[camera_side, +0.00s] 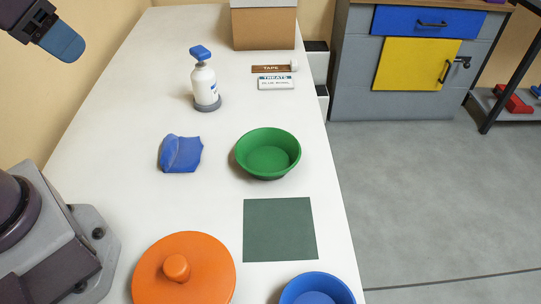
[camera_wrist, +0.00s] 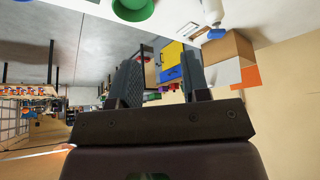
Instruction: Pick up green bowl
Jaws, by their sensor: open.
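A green bowl (camera_side: 268,152) stands upright on the white table, right of the blue cloth and near the table's right edge. It looks empty. Part of the bowl (camera_wrist: 133,9) also shows at the top edge of the wrist view. My gripper (camera_wrist: 165,70) is open in the wrist view, with its two fingers apart and nothing between them. In the side view, part of it (camera_side: 62,42) shows at the top left, high above the table and well away from the bowl.
A blue cloth (camera_side: 180,154) lies left of the bowl. A green mat (camera_side: 279,230), an orange lid (camera_side: 184,270) and a blue bowl (camera_side: 317,290) are nearer.

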